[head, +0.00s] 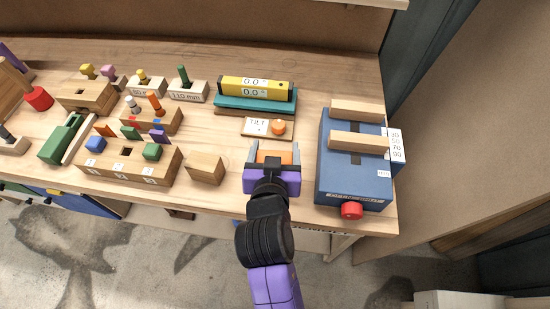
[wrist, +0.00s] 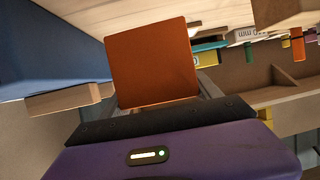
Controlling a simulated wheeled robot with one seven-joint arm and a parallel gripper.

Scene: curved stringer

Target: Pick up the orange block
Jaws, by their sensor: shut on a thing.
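My gripper (head: 273,153), with a purple body, is over the front part of the wooden bench. It is shut on the orange block (head: 276,157), which sits between its two grey fingers. In the wrist view the orange block (wrist: 153,62) fills the space in front of the gripper's dark palm and hides most of the fingers. From these views I cannot tell whether the block touches the bench top or is held above it.
Right of my gripper stands a blue device (head: 352,185) with wooden bars and a red knob. Behind is a tilt board (head: 257,126) with an orange knob. A plain wooden block (head: 205,168) is close on the left. Several peg blocks stand farther left.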

